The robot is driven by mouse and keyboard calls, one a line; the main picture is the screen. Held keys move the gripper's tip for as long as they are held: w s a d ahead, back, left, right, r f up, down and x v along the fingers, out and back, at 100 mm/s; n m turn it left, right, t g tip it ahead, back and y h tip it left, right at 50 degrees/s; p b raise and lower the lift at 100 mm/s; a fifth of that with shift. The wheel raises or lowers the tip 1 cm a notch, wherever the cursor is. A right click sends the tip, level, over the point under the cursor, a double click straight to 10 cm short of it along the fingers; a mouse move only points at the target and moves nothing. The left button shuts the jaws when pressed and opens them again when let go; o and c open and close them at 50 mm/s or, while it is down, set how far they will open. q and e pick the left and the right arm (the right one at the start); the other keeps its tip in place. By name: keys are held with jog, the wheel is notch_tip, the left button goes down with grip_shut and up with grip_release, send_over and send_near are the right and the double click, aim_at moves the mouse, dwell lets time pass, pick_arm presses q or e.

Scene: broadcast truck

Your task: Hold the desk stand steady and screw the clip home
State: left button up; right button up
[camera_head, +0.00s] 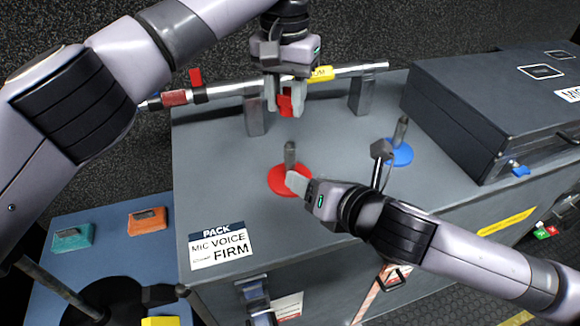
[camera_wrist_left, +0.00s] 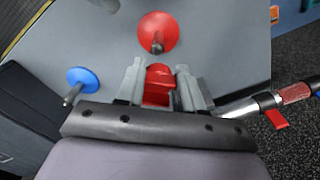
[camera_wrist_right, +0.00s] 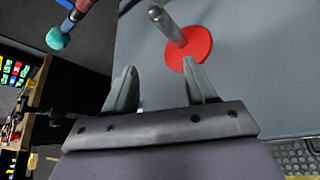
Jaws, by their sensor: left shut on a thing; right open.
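A red desk stand (camera_head: 284,180) with a round base and an upright grey post stands on the grey case top (camera_head: 340,140). It also shows in the left wrist view (camera_wrist_left: 157,30) and in the right wrist view (camera_wrist_right: 197,50). My left gripper (camera_head: 286,108) is shut on a red clip (camera_head: 285,105), held above and behind the red stand, apart from its post. The clip shows between the fingers in the left wrist view (camera_wrist_left: 159,85). My right gripper (camera_head: 296,183) is open beside the red base, and its fingers look empty; whether one touches the base I cannot tell.
A blue stand (camera_head: 398,153) is to the right, near a dark closed case (camera_head: 490,100). A metal pole (camera_head: 345,72) with a yellow tag (camera_head: 321,74) lies across supports behind. A "PACK" label (camera_head: 220,245) is at the front left. Teal (camera_head: 73,236) and orange (camera_head: 147,220) pieces sit on the blue surface.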

aim_at(285, 151)
pick_arm(q)
jog(key=shift+d+r, duration=0.1)
pick_arm(e)
jog(key=w+n, duration=0.1)
jog(key=n, duration=0.1)
jog(key=w+n, duration=0.1)
jog(key=n, duration=0.1)
jog(key=d+r+n, duration=0.1)
jog(key=n, duration=0.1)
jog(key=shift+w+d+r, duration=0.1)
jog(key=shift+w, duration=0.3)
jog(key=shift+t, duration=0.3)
jog(key=shift+x, duration=6.05)
grip_shut()
pick_arm(q)
jog(key=shift+f, duration=2.5)
